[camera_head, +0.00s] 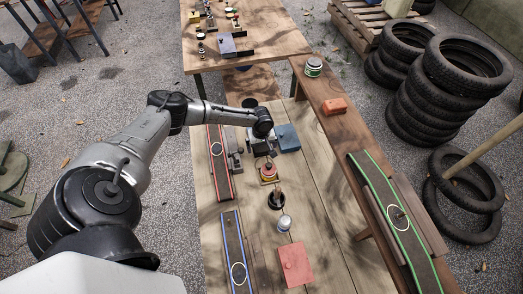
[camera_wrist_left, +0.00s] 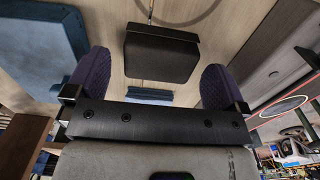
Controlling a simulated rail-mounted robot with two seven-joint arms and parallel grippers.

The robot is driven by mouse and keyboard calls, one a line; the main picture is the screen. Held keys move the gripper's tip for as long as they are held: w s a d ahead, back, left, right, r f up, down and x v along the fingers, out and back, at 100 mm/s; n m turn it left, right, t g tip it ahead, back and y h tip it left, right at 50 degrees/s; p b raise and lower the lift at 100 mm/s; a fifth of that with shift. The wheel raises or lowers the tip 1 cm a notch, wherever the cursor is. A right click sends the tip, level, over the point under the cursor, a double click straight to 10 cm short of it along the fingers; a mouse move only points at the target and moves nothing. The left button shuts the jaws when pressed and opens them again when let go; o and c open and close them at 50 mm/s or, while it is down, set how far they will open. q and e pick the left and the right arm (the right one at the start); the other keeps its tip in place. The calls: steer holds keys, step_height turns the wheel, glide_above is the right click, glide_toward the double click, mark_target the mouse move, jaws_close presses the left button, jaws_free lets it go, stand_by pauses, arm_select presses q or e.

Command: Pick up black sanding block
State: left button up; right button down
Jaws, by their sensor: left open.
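The black sanding block (camera_wrist_left: 160,52) shows in the left wrist view at the top middle, a dark block on the wooden table. It lies beyond my fingers, in line with the gap between them and apart from both. My left gripper (camera_wrist_left: 152,80) is open, with purple finger pads and nothing between them. In the head view my left gripper (camera_head: 264,147) points down over the middle of the table. I cannot clearly make out the block there; the arm and gripper seem to hide it. My right gripper is not in view.
A blue block (camera_head: 288,137) lies close to the right of my left gripper. A red button (camera_head: 268,170) stands just in front. A red-edged strip (camera_head: 217,150) lies to the left. A pink block (camera_head: 295,265) and blue-edged strip (camera_head: 236,262) lie nearer.

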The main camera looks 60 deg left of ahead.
arm_select(q)
steer(key=shift+f, duration=1)
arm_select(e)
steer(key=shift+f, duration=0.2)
arm_select(q)
steer(key=shift+c, duration=0.3)
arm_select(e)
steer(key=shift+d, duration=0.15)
arm_select(q)
steer(key=c, duration=0.9)
steer(key=shift+r, duration=0.15)
